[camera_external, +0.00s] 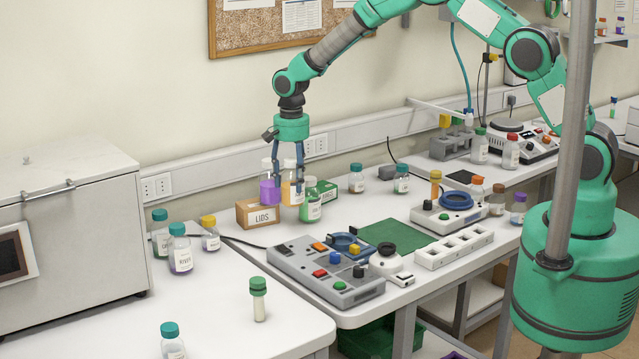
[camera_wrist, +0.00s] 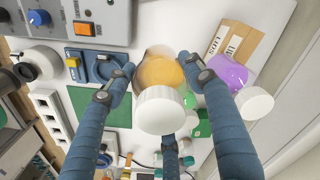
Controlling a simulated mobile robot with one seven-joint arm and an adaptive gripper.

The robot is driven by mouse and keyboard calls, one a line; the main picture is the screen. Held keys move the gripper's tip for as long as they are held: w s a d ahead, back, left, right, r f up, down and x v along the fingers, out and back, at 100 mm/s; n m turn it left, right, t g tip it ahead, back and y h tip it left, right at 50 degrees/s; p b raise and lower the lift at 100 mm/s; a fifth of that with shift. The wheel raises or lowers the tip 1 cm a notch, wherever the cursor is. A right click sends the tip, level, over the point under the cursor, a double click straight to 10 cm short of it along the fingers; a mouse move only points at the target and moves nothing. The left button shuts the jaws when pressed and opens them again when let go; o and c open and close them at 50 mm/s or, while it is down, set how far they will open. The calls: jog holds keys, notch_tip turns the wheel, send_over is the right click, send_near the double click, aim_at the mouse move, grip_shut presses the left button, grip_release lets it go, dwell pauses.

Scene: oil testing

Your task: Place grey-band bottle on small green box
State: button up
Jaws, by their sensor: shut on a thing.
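My gripper (camera_external: 289,172) is shut on a white-capped bottle with orange contents (camera_external: 291,193). In the wrist view this bottle (camera_wrist: 160,73) sits between my fingers (camera_wrist: 157,66), its cap toward the camera. I cannot make out a grey band on it. The small green box (camera_external: 327,189) is just to the right of the held bottle, partly hidden behind a green bottle (camera_external: 311,208). It also shows in the wrist view (camera_wrist: 203,130). A purple, white-capped bottle (camera_external: 270,191) is close on the left; whether it stands on the cardboard box is unclear.
The cardboard LIDS box (camera_external: 257,214) stands below left of my gripper. A control panel (camera_external: 325,272) and a green mat (camera_external: 395,236) lie in front and to the right. Several bottles stand on the left bench and along the wall. A grey cabinet (camera_external: 70,240) fills the far left.

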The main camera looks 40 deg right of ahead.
aim_at(291, 159)
notch_tip(291, 159, up, 4)
jog(key=shift+r, duration=0.15)
jog(key=shift+m, duration=0.3)
jog(key=d, duration=1.1)
jog(key=w+d, duration=0.1)
jog(key=d, duration=0.4)
jog(key=shift+d, duration=0.4)
jog(key=d, duration=0.3)
jog(key=s+d, duration=0.1)
jog(key=d, duration=0.3)
jog(key=s+d, duration=0.1)
jog(key=d, duration=0.2)
jog(key=shift+d+p, duration=0.25)
jog(key=shift+p, duration=0.1)
jog(key=shift+d+f, duration=0.15)
jog(key=shift+f, duration=2.45)
jog(key=shift+w, duration=0.15)
jog(key=w+f+p, duration=0.1)
jog(key=w+p, duration=0.1)
jog(key=w, duration=1.3)
jog(key=shift+w+a+f, duration=0.2)
jog(key=shift+w+a, duration=0.1)
jog(key=shift+w, duration=0.05)
jog(key=shift+f+p, duration=0.1)
jog(key=shift+p, duration=0.2)
